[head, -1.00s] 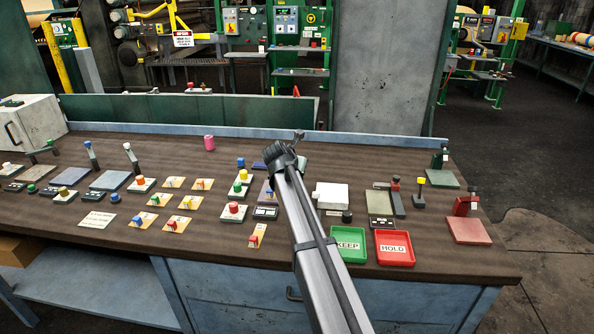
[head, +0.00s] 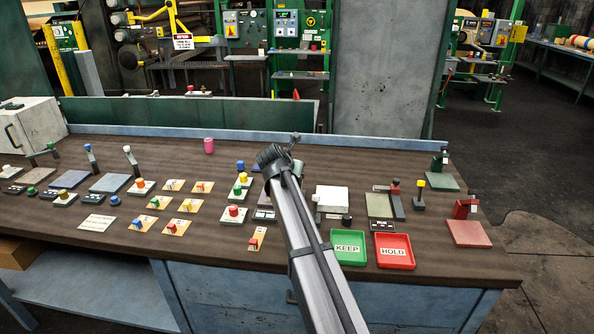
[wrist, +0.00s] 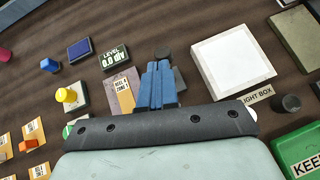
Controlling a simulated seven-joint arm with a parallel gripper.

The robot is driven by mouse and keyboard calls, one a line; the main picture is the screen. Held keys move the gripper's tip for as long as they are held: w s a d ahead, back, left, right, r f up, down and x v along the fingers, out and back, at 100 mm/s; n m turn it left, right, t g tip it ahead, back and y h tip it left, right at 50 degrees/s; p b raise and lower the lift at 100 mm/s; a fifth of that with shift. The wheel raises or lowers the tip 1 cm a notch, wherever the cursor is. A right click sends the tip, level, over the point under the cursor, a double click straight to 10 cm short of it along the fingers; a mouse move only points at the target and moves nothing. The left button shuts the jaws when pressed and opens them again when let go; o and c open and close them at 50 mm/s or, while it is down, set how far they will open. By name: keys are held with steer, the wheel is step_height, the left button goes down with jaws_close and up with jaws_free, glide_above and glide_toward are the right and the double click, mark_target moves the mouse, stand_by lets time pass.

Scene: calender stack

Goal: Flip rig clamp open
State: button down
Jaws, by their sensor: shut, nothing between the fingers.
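My gripper (head: 293,141) is over the middle of the bench, with its blue fingers (wrist: 158,86) together and empty in the wrist view. Below the fingers lies a plate with a "REEL 4 ZONE" card (wrist: 124,92), partly hidden by them, and a dark round knob (wrist: 162,54) shows just beyond. Several clamp-like fixtures stand to the right: a green one (head: 440,160), a red one (head: 464,208) on a pink plate, and a red-tipped one (head: 396,200) beside a grey-green plate. I cannot tell which is the rig clamp; no such label is readable.
A white light box (wrist: 238,62) is right of the fingers, and a level display (wrist: 115,58) is to their left. The green KEEP tray (head: 348,262) and red HOLD tray (head: 396,266) are at the front. Buttons and switches crowd the left; the back strip is fairly clear.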

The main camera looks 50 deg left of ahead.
steer(key=s+d+r, duration=0.1)
steer(key=s+r, duration=0.3)
steer(key=r, duration=0.5)
steer(key=shift+s+d+r, duration=0.25)
steer(key=shift+s+d, duration=0.1)
steer(key=shift+d, duration=0.05)
